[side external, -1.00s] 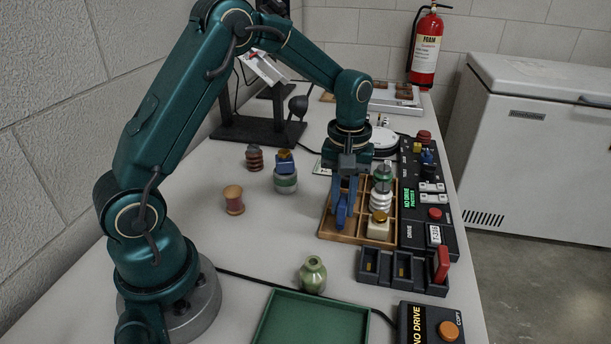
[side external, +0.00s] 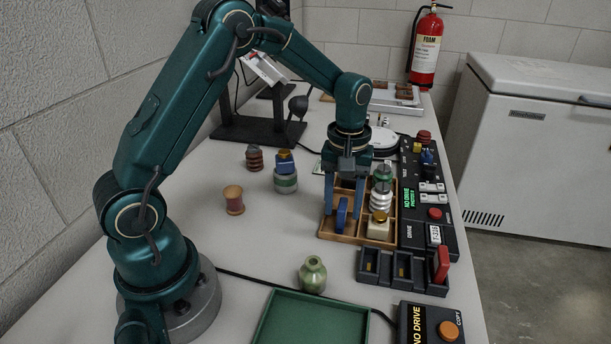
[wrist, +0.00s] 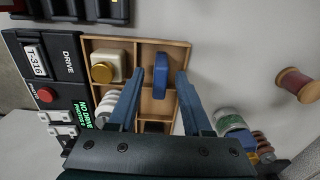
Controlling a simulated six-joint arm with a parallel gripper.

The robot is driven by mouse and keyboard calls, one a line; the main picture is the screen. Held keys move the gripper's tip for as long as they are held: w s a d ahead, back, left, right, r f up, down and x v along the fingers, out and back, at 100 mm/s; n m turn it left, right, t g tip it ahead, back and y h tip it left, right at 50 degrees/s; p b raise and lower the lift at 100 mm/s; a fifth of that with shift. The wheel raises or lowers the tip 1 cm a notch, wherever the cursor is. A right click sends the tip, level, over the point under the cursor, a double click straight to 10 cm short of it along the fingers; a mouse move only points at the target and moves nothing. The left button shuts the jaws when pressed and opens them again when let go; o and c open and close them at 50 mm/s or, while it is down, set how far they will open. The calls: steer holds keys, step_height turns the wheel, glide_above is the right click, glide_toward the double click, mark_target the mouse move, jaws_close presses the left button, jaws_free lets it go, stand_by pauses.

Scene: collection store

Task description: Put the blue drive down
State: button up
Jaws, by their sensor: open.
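The blue drive (side external: 342,214) stands on edge in a front-left compartment of the wooden divided tray (side external: 328,236). In the wrist view the blue drive (wrist: 160,76) lies between the fingertips of my gripper (wrist: 170,78), with a gap on each side. My gripper (side external: 343,200) is open above that compartment in the side view, its fingers spread to either side of the drive. The wooden tray also shows in the wrist view (wrist: 184,50). The lower edge of the drive is partly hidden by the tray wall.
Cream and white ribbed pieces (side external: 380,226) fill compartments to the right. A black console (side external: 443,215), a dark slotted dock (side external: 401,268) with a red drive (side external: 441,264), a green tray (side external: 308,318), a green vase (side external: 312,273) and a wooden spool (side external: 233,200) stand around.

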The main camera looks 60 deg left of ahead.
mark_target(343, 203)
step_height(343, 203, up, 11)
steer(key=s+d+r+m+t, duration=0.3)
steer(key=s+r+m, duration=0.1)
steer(key=s, duration=0.3)
steer(key=s+d+f+m+t, duration=0.1)
steer(key=s+f+m+t, duration=0.1)
steer(key=s+m, duration=0.3)
steer(key=s, duration=0.4)
steer(key=shift+s+d+f+t, duration=0.15)
steer(key=shift+d+f+t, duration=0.15)
steer(key=shift+f, duration=0.05)
